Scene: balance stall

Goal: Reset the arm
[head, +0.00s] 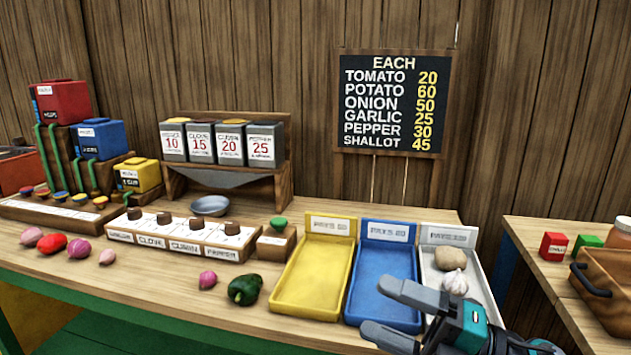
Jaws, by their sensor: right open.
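My right gripper (384,309) comes in from the lower right, over the front edge of the table. It is open and its jaws are empty. One finger overlaps the front part of the blue tray (381,268) in the picture. My gripper and arm hide part of the white tray (485,292). A brown potato (449,259) and a white garlic bulb (455,283) lie in the white tray. The blue tray and the yellow tray (318,279) are empty where they show. My left gripper does not show.
A dark green pepper (244,290) and a pink shallot (207,279) lie left of the yellow tray. More vegetables lie at far left. Labelled blocks (180,235), a grey bowl (209,206) and a tin rack (226,186) stand behind. A side table (540,260) with a brown basket (603,285) is at right.

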